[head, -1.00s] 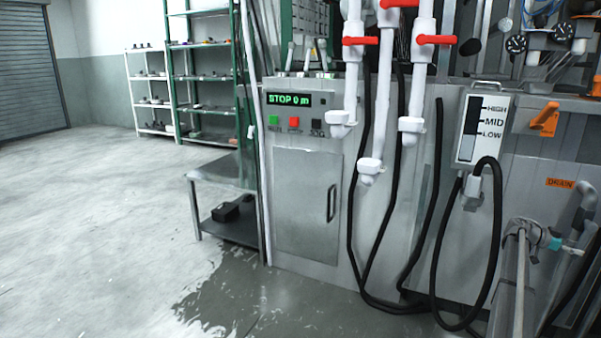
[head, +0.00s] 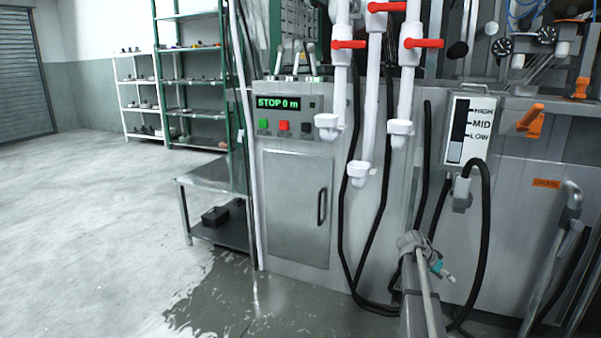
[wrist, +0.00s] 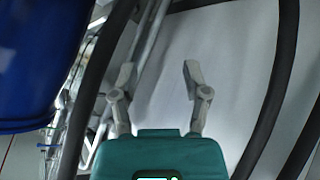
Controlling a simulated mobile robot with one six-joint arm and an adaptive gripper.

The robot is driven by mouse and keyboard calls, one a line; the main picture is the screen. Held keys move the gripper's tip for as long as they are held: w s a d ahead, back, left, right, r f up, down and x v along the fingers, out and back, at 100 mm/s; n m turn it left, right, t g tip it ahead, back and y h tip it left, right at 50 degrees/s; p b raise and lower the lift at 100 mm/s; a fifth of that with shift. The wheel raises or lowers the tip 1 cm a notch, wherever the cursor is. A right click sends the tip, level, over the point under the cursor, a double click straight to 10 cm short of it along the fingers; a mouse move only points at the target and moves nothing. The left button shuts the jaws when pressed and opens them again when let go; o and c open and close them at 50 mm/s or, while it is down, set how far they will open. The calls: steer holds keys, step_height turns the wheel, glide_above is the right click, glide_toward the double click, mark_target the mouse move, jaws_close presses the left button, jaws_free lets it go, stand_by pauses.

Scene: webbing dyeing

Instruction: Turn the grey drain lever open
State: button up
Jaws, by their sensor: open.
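A grey, bent handle-like piece (head: 572,192), which looks like the drain lever, stands on the grey machine front at the right of the head view, just below and right of the orange DRAIN label (head: 546,183). I cannot tell its exact setting. My gripper (wrist: 158,74) is open and empty in the wrist view, with a grey surface beyond its fingers. In the head view my gripper (head: 447,276) is small, low in front of the machine, left of the grey piece and apart from it.
Black hoses (head: 487,230) hang by the machine front; a dark hose (wrist: 272,90) also runs close by in the wrist view. A blue rounded object (wrist: 40,60) fills the wrist view's upper left. White pipes with red handles (head: 424,43) hang above. Open floor lies left.

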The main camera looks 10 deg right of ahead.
steer(key=s+a+f+n+t+y, duration=0.1)
steer(key=s+a+f+n+y, duration=0.3)
steer(key=a, duration=1.1)
steer(key=s+a+r+n+t+y, duration=0.15)
steer(key=s+a+n, duration=0.35)
steer(key=a, duration=1)
steer(key=s+a+f+n+y, duration=0.3)
steer(key=s+a+n+y, duration=0.15)
steer(key=a, duration=1.05)
step_height(320, 180, up, 52)
steer(key=s+h+p, duration=0.1)
steer(key=s+p, duration=0.2)
steer(key=p, duration=4.9)
steer(key=shift+d, duration=0.35)
